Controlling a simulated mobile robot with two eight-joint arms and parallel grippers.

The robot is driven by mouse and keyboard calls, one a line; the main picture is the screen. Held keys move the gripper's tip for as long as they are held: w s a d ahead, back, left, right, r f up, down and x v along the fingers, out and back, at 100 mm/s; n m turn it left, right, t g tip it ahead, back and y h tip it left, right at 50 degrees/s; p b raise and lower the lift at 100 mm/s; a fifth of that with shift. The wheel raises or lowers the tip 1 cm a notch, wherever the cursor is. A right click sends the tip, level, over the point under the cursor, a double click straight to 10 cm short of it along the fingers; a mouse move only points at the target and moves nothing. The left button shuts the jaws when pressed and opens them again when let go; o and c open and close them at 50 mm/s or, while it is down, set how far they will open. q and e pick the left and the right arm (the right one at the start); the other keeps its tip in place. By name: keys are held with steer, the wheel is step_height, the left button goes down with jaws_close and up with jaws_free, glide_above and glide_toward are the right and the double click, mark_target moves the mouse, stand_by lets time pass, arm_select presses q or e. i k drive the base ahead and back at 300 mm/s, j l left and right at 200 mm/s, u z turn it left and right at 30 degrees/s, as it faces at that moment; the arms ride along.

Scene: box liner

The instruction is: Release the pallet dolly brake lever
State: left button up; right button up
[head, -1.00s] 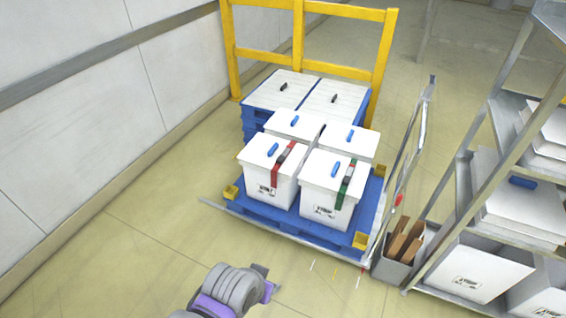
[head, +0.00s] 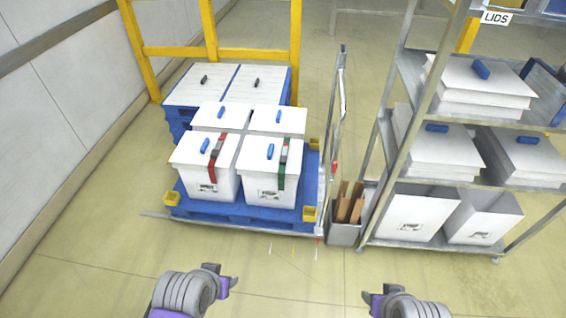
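The pallet dolly (head: 180,219) has a grey metal frame low on the floor and a tall handle frame (head: 328,140) at its right side. It bears a blue pallet (head: 240,217) with several lidded white boxes (head: 266,187). A small red part shows on the handle frame (head: 334,168), and another red spot is near the dolly's front right corner (head: 318,240); I cannot tell which is the brake lever. My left gripper (head: 222,280) and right gripper (head: 376,298) are in front of the dolly, apart from it; their finger gaps are unclear.
A grey bin (head: 343,234) with cardboard pieces stands between the dolly and a metal shelf rack (head: 372,242) with white boxes and lids. A yellow rail (head: 220,54) and a second loaded blue pallet (head: 178,115) are behind. The floor in front is clear.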

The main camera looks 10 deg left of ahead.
mark_target(331, 182)
steer(key=i+j+u, duration=0.25)
steer(key=i, duration=0.15)
steer(key=i+j+u, duration=0.2)
steer(key=i, duration=0.25)
